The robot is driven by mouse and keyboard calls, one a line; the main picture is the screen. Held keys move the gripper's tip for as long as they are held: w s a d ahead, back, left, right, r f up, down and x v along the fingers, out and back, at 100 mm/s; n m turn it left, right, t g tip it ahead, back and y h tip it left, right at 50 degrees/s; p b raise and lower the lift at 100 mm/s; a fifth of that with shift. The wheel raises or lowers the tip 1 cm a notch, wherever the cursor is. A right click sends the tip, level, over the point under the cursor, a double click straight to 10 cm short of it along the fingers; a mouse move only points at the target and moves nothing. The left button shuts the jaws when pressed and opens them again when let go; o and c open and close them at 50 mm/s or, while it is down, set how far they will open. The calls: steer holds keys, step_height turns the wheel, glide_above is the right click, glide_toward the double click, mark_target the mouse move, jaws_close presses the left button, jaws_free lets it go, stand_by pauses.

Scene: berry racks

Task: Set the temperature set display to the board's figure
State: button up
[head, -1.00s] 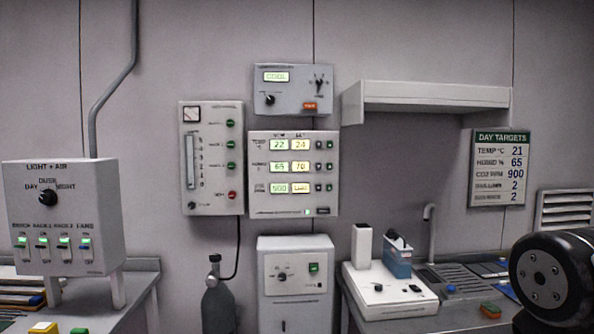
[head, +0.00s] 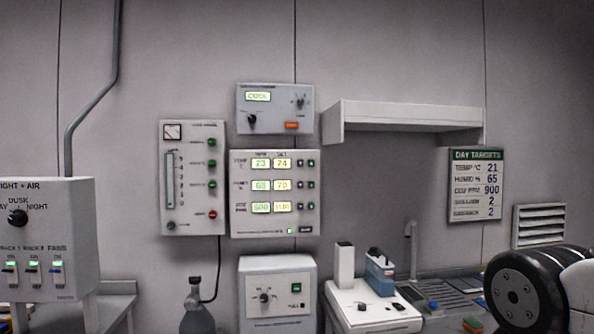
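The climate panel (head: 275,226) hangs on the wall in the middle of the head view. Its top row is TEMP, with a left display (head: 261,163) that seems to read 23 and the temperature set display (head: 282,163) reading 24. Two small dark buttons (head: 305,163) sit just right of that row. The DAY TARGETS board (head: 476,156) hangs on the wall at the right and gives TEMP °C as 21. My gripper is out of view; only a black and grey part of my arm shows at the lower right, apart from the panel.
A box with a small display (head: 275,95) is above the panel, and a flow panel (head: 193,226) is to its left. A shelf (head: 400,112) juts out at the right. Below are a grey cabinet (head: 277,277), a gas bottle (head: 196,316) and a bench with instruments (head: 375,315).

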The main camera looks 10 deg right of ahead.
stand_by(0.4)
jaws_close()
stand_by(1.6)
